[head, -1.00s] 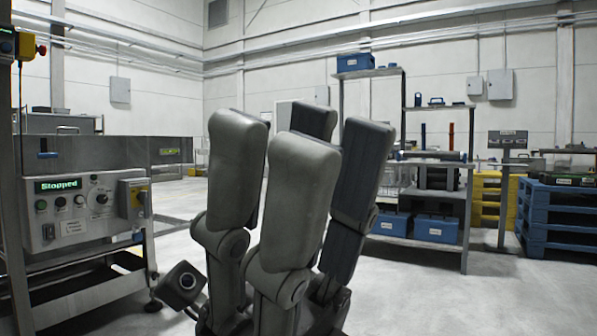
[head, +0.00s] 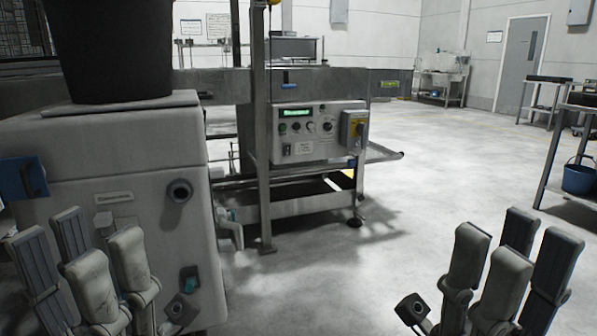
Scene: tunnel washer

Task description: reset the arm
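My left gripper (head: 82,248) shows at the lower left of the head view. Its grey fingers point up, stand apart and hold nothing. My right gripper (head: 512,248) shows at the lower right, in the same upright pose. Its fingers also stand apart, with dark pads showing on the right pair and nothing between them. Both grippers appear clear of other things, though the left one overlaps the grey machine body in the picture. The rest of both arms is out of view.
A grey machine housing (head: 110,155) with a dark bin (head: 110,50) on top stands at the left. Behind it is a control panel (head: 318,132) with a lit green display. A bench (head: 552,150) with a blue bucket (head: 579,178) stands at the right. The middle floor is open.

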